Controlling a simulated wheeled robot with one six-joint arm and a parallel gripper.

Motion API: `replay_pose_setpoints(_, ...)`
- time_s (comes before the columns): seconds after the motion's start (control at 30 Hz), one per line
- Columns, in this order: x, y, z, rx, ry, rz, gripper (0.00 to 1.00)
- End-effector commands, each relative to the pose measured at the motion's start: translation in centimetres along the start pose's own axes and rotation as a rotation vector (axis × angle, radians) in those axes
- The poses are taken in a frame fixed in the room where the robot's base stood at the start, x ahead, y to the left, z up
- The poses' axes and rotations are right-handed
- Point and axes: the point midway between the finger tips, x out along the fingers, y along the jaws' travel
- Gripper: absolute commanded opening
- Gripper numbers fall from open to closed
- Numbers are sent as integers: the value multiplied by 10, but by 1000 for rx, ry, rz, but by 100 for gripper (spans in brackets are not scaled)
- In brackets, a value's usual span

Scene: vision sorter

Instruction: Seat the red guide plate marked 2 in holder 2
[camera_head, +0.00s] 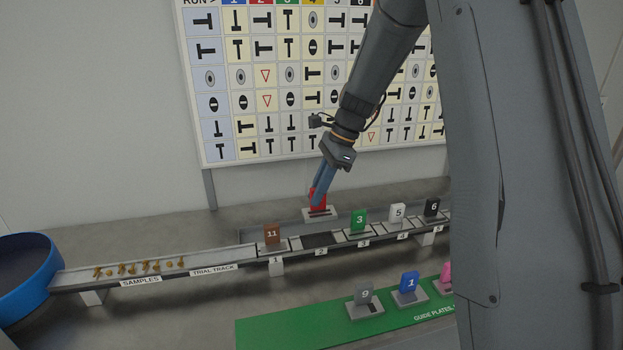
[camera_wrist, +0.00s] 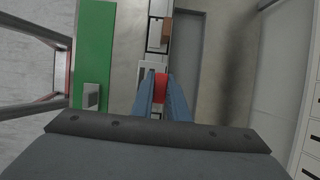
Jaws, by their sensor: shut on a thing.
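The red guide plate (camera_head: 319,203) is between the blue fingers of my gripper (camera_head: 318,192), which is shut on it. The plate is upright, with a pale base (camera_head: 320,214) at its foot. It appears just above and behind holder 2 (camera_head: 321,240), a dark empty gap in the track over the label 2. My fingers hide most of the plate's face, and I cannot read its number. In the wrist view the red plate (camera_wrist: 160,86) shows between my fingertips (camera_wrist: 161,95), over or close to the track; its height is unclear.
A brown plate 11 (camera_head: 272,235) stands in holder 1, left of the gap. A green plate 3 (camera_head: 359,220), white plate 5 (camera_head: 398,213) and black plate 6 (camera_head: 431,208) stand to the right. The green mat (camera_head: 285,333) with more plates lies in front. A blue bowl (camera_head: 27,280) is at left.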

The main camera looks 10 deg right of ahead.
Motion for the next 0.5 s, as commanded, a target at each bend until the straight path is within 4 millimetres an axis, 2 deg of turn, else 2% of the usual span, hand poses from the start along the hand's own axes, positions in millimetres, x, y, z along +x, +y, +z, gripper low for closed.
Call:
replay_pose_setpoints(0.27,2,0,-5,6,0,-3,0)
replay_pose_setpoints(0.5,14,-1,-10,6,0,-3,0)
